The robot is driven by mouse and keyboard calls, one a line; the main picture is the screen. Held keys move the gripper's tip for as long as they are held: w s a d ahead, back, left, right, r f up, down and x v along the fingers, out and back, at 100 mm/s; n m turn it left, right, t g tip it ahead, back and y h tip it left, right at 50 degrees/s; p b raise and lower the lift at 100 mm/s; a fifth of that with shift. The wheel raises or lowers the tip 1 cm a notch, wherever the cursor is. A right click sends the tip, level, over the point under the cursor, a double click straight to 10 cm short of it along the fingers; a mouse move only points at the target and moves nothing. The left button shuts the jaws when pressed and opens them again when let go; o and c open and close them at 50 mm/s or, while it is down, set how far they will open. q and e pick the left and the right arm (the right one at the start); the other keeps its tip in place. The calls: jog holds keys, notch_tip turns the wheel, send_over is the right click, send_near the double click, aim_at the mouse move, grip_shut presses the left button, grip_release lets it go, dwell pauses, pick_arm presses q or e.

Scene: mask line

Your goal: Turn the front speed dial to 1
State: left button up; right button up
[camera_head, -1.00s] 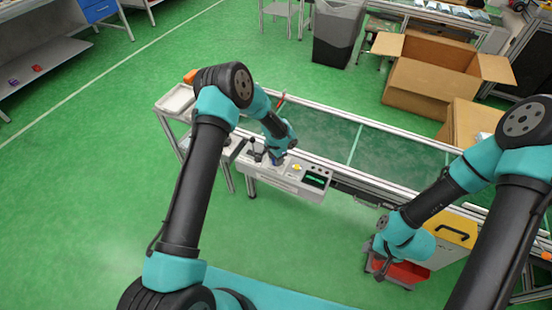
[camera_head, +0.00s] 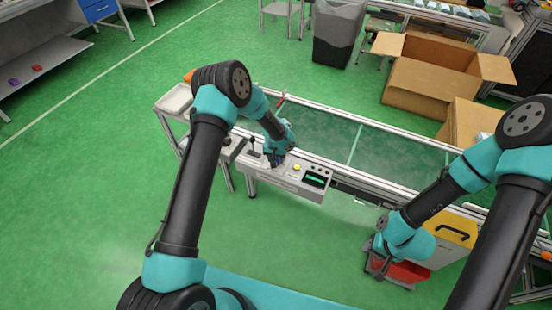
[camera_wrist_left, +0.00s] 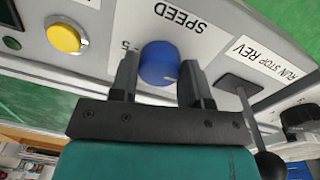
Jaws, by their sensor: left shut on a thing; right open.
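The blue speed dial (camera_wrist_left: 160,63) sits on the grey control panel (camera_wrist_left: 215,70) under the printed word SPEED. Its small white mark is on the side toward my gripper in the left wrist view, and a 5 is printed beside it; other numbers are hidden. My left gripper (camera_head: 275,160) is at the panel in the head view. Its two fingers stand on either side of the dial and are shut on it. My right gripper (camera_head: 381,270) is open and empty, above the red bin, away from the panel.
A yellow button (camera_wrist_left: 65,38) and a green display (camera_head: 315,180) are on the panel beside the dial. A black-knobbed REV/STOP/RUN lever (camera_wrist_left: 270,165) stands close to my left gripper. The conveyor (camera_head: 330,137) runs behind. A red bin (camera_head: 408,271) is at lower right.

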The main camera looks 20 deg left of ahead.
dwell(0.3)
pick_arm(q)
jog(key=o, duration=0.9)
jog(key=r, duration=1.1)
jog(key=a+r, duration=0.1)
jog(key=r, duration=0.5)
jog(key=shift+r, duration=0.2)
jog(key=shift+s, duration=0.1)
jog(key=s+f+h, duration=0.3)
jog(key=s+f, duration=0.8)
jog(key=s, duration=0.5)
jog(key=shift+n+t, duration=0.4)
jog(key=shift+n, duration=0.3)
jog(key=s+f, duration=0.1)
jog(key=s, duration=0.4)
jog(key=s+a+f, duration=0.1)
jog(key=s, duration=0.4)
jog(key=s+a+f, duration=0.1)
jog(key=s, duration=0.4)
jog(key=shift+a, duration=0.1)
